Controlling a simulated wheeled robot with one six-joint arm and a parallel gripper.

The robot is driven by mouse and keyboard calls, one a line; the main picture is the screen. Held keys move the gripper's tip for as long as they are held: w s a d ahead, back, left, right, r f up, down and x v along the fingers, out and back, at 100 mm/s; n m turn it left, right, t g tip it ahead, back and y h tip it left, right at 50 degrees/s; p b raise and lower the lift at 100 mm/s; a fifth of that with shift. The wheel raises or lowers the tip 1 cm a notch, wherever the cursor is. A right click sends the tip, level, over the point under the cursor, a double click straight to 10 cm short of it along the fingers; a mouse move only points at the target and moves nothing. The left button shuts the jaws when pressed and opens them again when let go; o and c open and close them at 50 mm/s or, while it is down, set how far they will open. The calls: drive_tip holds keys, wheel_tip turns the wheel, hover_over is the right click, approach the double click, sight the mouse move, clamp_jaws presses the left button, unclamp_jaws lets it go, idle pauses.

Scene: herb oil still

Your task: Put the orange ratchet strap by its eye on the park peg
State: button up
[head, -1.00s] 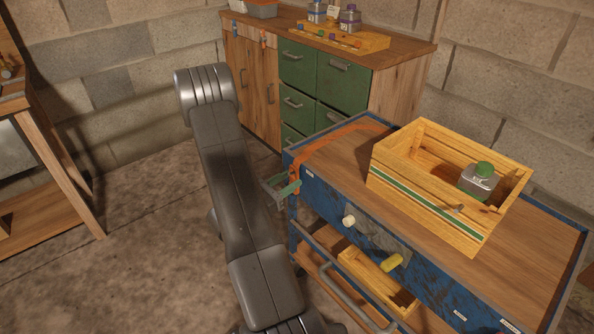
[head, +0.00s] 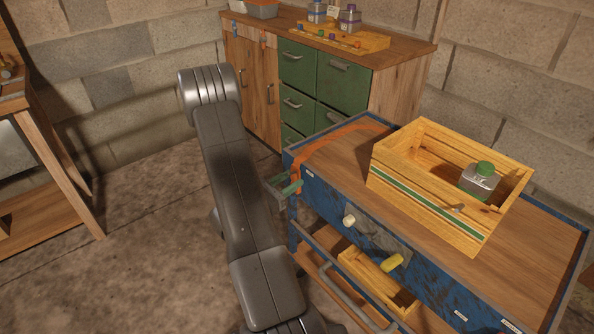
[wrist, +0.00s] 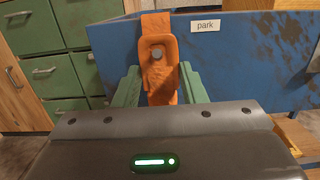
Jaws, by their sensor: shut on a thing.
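The orange ratchet strap (head: 335,143) lies across the corner of the blue trolley's top, and its end hangs over the front edge. In the wrist view the strap's end (wrist: 160,52) has an eye with a grey round peg head, the park peg (wrist: 157,54), showing inside it. The white "park" label (wrist: 205,26) is just right of it on the blue panel. My gripper (wrist: 160,88) has its green fingers shut on the orange end, one on each side, below the eye. In the head view my gripper (head: 289,187) is at the trolley's left front corner. How deep the eye sits on the peg is hidden.
A wooden crate (head: 425,207) with a green-capped bottle (head: 480,180) stands on the trolley top (head: 340,172). White and yellow knobs project from the trolley front. A cabinet with green drawers (head: 345,80) stands behind. Open floor lies left of my arm.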

drive_tip(key=shift+f+b, duration=0.25)
drive_tip(key=shift+b, duration=0.05)
idle(0.5)
drive_tip(key=o, duration=1.1)
drive_tip(key=shift+c, duration=0.2)
drive_tip(key=p+v, duration=0.1)
drive_tip(key=v, duration=1.2)
drive_tip(key=shift+s+a, duration=0.25)
drive_tip(key=shift+a, duration=0.05)
drive_tip(key=b+x, duration=0.1)
drive_tip(key=x, duration=1.1)
drive_tip(key=shift+w+d, duration=0.15)
drive_tip(key=shift+d, duration=0.05)
drive_tip(key=shift+w+d+r, duration=0.1)
drive_tip(key=shift+w+d, duration=0.3)
drive_tip(key=shift+d, duration=0.1)
